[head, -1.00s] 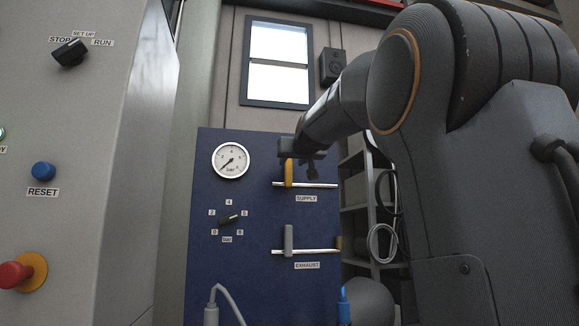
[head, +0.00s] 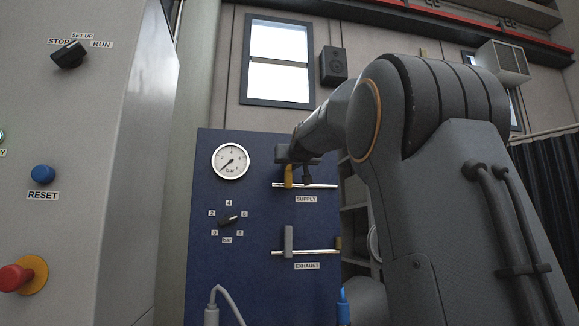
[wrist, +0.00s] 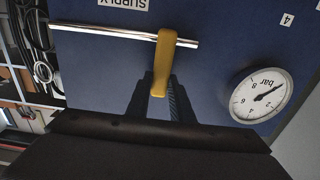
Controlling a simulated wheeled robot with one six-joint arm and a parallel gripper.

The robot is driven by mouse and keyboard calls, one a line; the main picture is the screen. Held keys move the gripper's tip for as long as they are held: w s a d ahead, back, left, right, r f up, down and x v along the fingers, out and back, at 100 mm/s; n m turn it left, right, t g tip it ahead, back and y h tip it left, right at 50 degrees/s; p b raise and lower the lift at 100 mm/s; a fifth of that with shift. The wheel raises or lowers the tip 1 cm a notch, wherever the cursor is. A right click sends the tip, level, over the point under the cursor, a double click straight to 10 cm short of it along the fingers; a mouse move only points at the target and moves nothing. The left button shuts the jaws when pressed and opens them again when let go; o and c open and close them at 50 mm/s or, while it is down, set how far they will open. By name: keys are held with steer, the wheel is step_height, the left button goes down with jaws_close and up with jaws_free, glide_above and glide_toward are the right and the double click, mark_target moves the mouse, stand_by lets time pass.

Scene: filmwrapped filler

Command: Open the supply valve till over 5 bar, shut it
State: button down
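The yellow supply valve lever (head: 288,177) stands upright, across its horizontal pipe above the SUPPLY label (head: 306,199). My gripper (head: 297,162) is at the lever's upper part. In the wrist view, upside down, my gripper (wrist: 160,90) has a finger on each side of the yellow lever (wrist: 162,62). The fingers are apart; whether they touch the lever is unclear. The round pressure gauge (head: 230,161) has its needle near 0 bar; the gauge in the wrist view (wrist: 262,96) agrees. The grey exhaust lever (head: 288,240) stands upright, across its pipe.
A black selector knob (head: 229,218) sits on the blue panel (head: 260,290) below the gauge. A grey cabinet (head: 110,200) with a blue RESET button and red knob is at left. Hoses (head: 226,298) rise at the panel's lower edge. Shelves stand right of the panel.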

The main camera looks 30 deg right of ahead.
steer(key=shift+d, duration=0.1)
steer(key=d+m, duration=0.1)
steer(key=m, duration=0.1)
steer(key=d+f+m+b, duration=0.1)
steer(key=m, duration=0.2)
steer(key=s+d+m, duration=0.1)
steer(key=m, duration=0.2)
steer(key=shift+d+f+b, duration=0.25)
steer(key=shift+f+b, duration=0.05)
steer(key=shift+s+d+f+m+b, duration=0.1)
steer(key=shift+d+f+m+b, duration=0.2)
steer(key=shift+f+m, duration=0.85)
steer(key=shift+s+d+f+m+b, duration=0.1)
steer(key=shift+d+f+m+b, duration=0.2)
steer(key=shift+m, duration=1.6)
steer(key=shift+s+d+f+m+b, duration=0.15)
steer(key=shift+d+f+m, duration=0.35)
steer(key=shift+m, duration=1.05)
steer(key=shift+a+f, duration=0.1)
steer(key=shift+f, duration=0.05)
steer(key=c, duration=1.6)
jaws_free()
steer(key=shift+o, duration=0.2)
